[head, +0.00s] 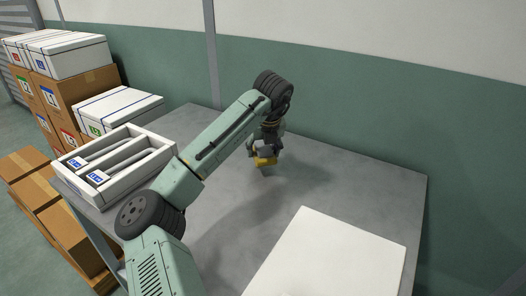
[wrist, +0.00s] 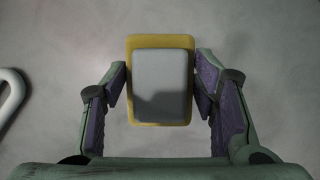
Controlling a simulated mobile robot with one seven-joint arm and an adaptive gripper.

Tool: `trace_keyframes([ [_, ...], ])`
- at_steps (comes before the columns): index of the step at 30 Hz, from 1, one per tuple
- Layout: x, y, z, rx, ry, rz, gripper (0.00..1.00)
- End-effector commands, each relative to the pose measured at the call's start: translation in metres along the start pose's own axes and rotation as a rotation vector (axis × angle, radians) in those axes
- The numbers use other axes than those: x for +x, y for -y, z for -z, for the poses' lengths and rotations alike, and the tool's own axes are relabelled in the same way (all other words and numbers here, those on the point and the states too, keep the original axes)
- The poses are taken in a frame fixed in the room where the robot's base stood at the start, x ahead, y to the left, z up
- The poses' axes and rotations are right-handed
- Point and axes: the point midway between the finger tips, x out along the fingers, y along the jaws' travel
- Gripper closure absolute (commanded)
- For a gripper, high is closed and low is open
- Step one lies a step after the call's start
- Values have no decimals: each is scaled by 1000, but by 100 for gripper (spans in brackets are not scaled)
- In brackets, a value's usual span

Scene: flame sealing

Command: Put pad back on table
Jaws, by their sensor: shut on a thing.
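The pad is a yellow block with a grey block-shaped top. In the wrist view the pad (wrist: 160,85) sits between the two fingers of my gripper (wrist: 160,88), which is shut on its sides. In the head view the pad (head: 264,161) shows as a small yellow piece under my gripper (head: 266,152), near the back middle of the table. The grey table (head: 350,180) lies beneath it. I cannot tell whether the pad touches the tabletop or hangs just above it.
A white tray with slots (head: 115,165) stands at the table's left edge. A large white board (head: 335,255) lies at the front right. Boxes (head: 75,95) are stacked on the left, off the table. A white curved thing (wrist: 8,95) shows at the wrist view's left edge. The table's right back is clear.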

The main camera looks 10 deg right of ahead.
Motion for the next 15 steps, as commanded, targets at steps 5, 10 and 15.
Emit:
trace_keyframes([
  [5,5,2,-12,0,0,0,72],
  [10,21,2,-10,1,-1,-1,72],
  [15,40,3,-2,0,1,0,72],
])
